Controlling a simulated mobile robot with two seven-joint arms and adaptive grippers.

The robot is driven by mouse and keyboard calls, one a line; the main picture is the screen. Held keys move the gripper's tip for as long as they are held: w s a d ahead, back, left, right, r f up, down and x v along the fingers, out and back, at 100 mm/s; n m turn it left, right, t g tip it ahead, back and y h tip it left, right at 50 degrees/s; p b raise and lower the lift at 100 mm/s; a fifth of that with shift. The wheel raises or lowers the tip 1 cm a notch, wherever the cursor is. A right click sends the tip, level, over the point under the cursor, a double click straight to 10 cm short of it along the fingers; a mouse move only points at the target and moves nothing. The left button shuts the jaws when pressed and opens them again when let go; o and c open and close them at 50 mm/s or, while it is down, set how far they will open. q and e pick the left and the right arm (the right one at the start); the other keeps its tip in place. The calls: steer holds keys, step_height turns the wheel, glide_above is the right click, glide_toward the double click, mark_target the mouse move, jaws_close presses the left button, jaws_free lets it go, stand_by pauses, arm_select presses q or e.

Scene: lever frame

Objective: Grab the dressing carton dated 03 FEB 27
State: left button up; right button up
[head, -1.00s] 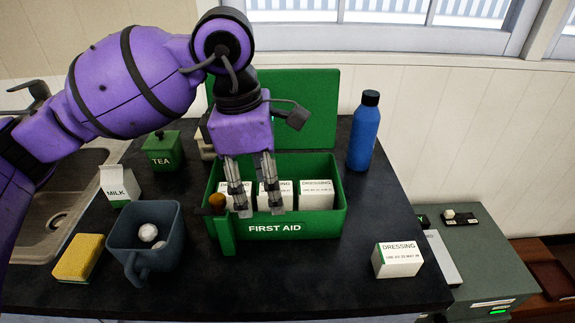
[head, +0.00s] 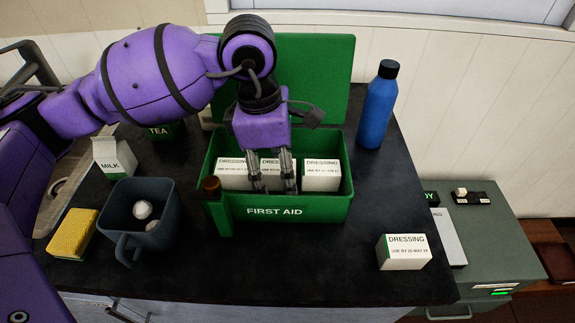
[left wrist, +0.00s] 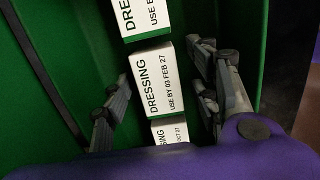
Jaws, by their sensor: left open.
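The carton dated 03 FEB 27 (left wrist: 155,80) is white with a green edge, its date readable in the left wrist view. It is the middle of three dressing cartons in a row inside the green first aid box (head: 330,207). In the head view this middle carton (head: 270,166) is partly hidden by my fingers. My left gripper (head: 274,186) is open and points down into the box, with a finger on each side of the middle carton. Contact with it cannot be told. My right gripper is not in view.
Neighbouring cartons stand left (head: 232,173) and right (head: 321,175), close to my fingers. Another dressing carton (head: 403,251) is on the dark counter (head: 330,265). A blue bottle (head: 377,108), grey mug (head: 140,228), sponge (head: 72,233) and milk carton (head: 113,157) stand around the box.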

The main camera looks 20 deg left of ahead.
arm_select(q)
steer(key=shift+f, duration=0.15)
steer(key=c, duration=1.1)
